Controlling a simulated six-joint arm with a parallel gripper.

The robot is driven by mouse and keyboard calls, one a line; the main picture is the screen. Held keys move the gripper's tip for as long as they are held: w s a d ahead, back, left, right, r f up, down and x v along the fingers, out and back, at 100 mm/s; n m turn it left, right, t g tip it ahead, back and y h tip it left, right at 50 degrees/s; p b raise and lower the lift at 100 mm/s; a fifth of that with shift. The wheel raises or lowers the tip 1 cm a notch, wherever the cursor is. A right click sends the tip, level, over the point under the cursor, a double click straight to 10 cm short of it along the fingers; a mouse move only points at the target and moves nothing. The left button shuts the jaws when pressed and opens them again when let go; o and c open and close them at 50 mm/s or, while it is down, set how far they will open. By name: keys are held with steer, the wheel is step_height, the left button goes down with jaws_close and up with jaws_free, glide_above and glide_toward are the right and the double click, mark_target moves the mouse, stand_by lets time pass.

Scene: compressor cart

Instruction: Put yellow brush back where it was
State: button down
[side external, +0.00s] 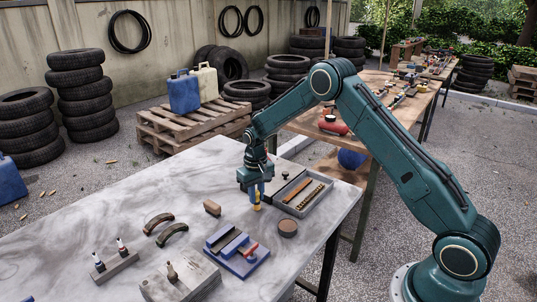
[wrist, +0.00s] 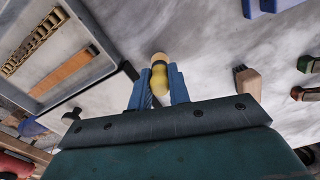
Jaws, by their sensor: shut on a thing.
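The yellow brush (side external: 257,200) is under my gripper (side external: 257,188) in the side external view, near the left side of the grey tray. In the wrist view the yellow brush (wrist: 159,78) has a pale rounded end and sits between the two blue fingers of my gripper (wrist: 160,92). My gripper is shut on it and points down at the table. Whether the brush's lower end touches the tabletop cannot be told.
The grey tray (side external: 323,203) holds a chain and a brown strip. A round brown tin (side external: 288,228), a small wooden-backed brush (side external: 212,208) and a blue vise-like fixture (side external: 237,252) stand nearby. The marbled table (side external: 120,205) is clear at the back left.

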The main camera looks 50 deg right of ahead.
steer(key=shift+f, duration=0.1)
steer(key=c, duration=1.3)
jaws_free()
step_height(320, 180, up, 11)
steer(key=shift+r, duration=0.65)
